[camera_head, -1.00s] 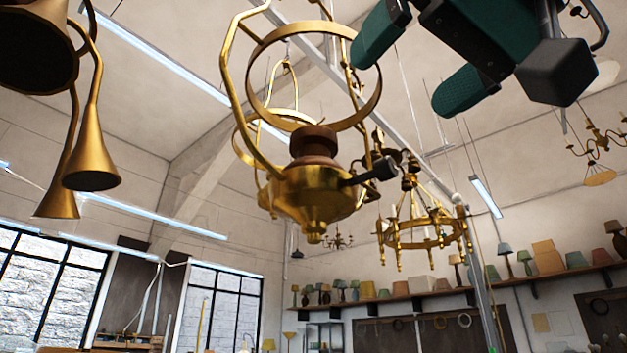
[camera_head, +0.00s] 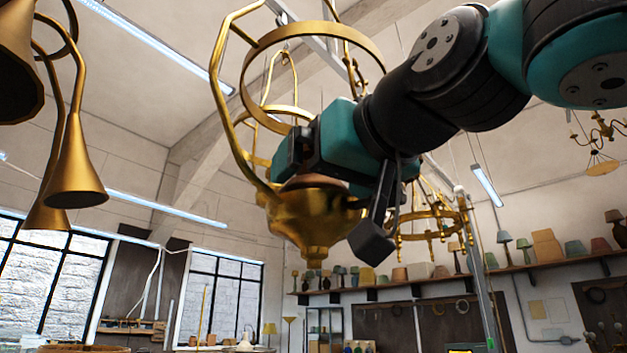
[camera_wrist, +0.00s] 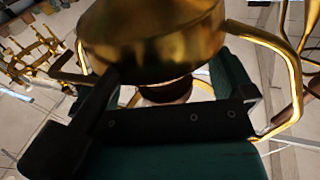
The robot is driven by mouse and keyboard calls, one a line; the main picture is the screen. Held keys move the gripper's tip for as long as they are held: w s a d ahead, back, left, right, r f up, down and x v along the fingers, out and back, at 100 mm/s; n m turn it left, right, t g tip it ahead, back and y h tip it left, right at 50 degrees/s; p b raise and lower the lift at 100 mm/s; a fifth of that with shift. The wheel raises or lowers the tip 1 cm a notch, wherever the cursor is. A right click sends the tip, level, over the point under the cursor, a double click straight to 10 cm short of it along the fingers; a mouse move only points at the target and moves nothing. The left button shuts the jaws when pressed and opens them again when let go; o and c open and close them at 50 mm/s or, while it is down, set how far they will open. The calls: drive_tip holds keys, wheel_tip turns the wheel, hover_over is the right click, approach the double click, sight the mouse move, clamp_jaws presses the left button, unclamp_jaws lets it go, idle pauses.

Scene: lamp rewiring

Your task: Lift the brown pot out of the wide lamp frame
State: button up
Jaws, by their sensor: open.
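The wide lamp frame is a brass cage of curved arms and a ring (camera_head: 318,45) above a brass bowl (camera_head: 305,222). The brown pot sits on the bowl inside the frame. In the head view only a brown strip (camera_head: 297,182) of it shows below my gripper (camera_head: 318,150). In the wrist view the picture is turned over: the brass bowl (camera_wrist: 155,35) is at the top and the pot (camera_wrist: 167,91) is below it. My open gripper (camera_wrist: 165,80) has its green fingers on either side of the pot. Contact cannot be told.
A frame arm (camera_wrist: 285,65) runs close beside my gripper in the wrist view. Brass horn-shaped lamps (camera_head: 75,180) hang at the left. A ring chandelier (camera_head: 440,220) hangs behind my arm. A shelf with lampshades (camera_head: 545,250) lines the far wall.

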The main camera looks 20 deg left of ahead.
drive_tip(key=shift+p+x, duration=0.35)
drive_tip(key=shift+x, duration=0.8)
drive_tip(key=shift+d+r, duration=0.1)
drive_tip(key=c, duration=0.9)
